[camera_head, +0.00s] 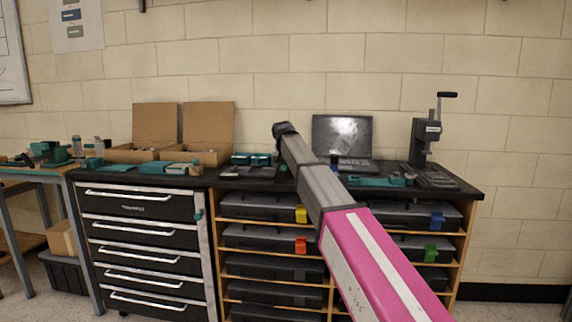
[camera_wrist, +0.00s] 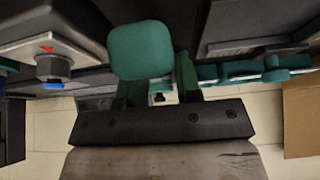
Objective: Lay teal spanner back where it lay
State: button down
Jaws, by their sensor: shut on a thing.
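In the wrist view a rounded teal piece (camera_wrist: 140,50), which I take to be the teal spanner, stands large between and in front of the fingers of my gripper (camera_wrist: 160,78). The gripper is shut on it. The piece hides most of one finger, and its far end is out of sight. In the head view my arm reaches over the bench, its dark wrist at the back beside the laptop; the fingers and the held spanner cannot be made out there. I cannot tell which spot on the bench is the spanner's former place.
The black bench top (camera_head: 205,180) holds open cardboard boxes (camera_head: 140,152), teal parts (camera_head: 250,159), a laptop (camera_head: 342,140) and a lever press (camera_head: 427,135). Several teal items (camera_head: 383,181) lie at the front right. Drawers (camera_head: 143,225) and shelved cases (camera_head: 262,237) are below.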

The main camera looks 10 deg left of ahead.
jog(key=c, duration=0.7)
grip_release()
jog(key=shift+c, duration=0.2)
jog(key=shift+r, duration=0.1)
